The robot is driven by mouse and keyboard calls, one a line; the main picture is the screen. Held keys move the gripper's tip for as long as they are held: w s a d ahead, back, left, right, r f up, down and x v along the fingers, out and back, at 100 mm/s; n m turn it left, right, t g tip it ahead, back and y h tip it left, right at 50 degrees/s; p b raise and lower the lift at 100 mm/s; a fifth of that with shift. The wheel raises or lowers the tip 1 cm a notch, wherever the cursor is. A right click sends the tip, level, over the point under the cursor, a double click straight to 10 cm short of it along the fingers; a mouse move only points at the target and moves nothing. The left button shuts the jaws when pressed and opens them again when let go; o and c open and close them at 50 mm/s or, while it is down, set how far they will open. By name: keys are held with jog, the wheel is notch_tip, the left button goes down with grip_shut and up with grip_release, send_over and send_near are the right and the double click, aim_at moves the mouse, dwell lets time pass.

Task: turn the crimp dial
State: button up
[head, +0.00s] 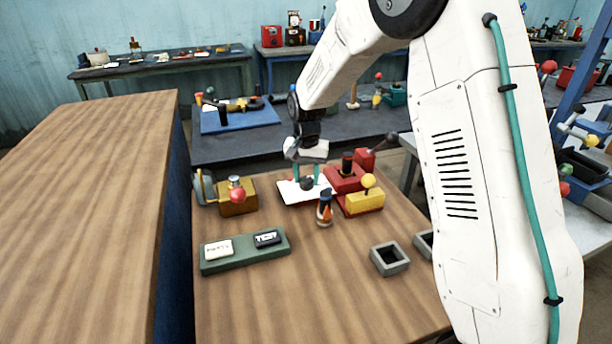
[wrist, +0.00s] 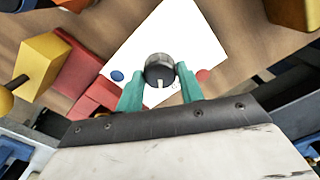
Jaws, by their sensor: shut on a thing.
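The crimp dial (wrist: 160,68) is a dark round knob with a pale pointer mark, set on a white plate (wrist: 192,32). In the wrist view the pointer mark faces down toward my gripper's palm. A blue dot lies left of the dial and a red dot right of it. My gripper (wrist: 160,76) has teal fingers, one on each side of the dial, and is shut on it. In the head view my gripper (head: 306,176) comes down over the white plate (head: 290,192), with the dark dial (head: 307,184) between its fingers.
Right of the plate stand a red press-like block (head: 345,182) and a yellow block with a yellow ball knob (head: 364,202). A small dark and orange bottle (head: 324,212) stands close in front. A brown block with a red ball (head: 238,200) is left.

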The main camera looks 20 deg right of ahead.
aim_at(307, 179)
jog(key=n, duration=0.3)
jog(key=shift+n, duration=0.3)
jog(key=n, duration=0.4)
jog(key=shift+n, duration=0.3)
jog(key=o, duration=1)
jog(key=shift+r, duration=0.15)
notch_tip(307, 179, up, 8)
jog(key=shift+f, duration=0.2)
jog(key=shift+s, duration=0.1)
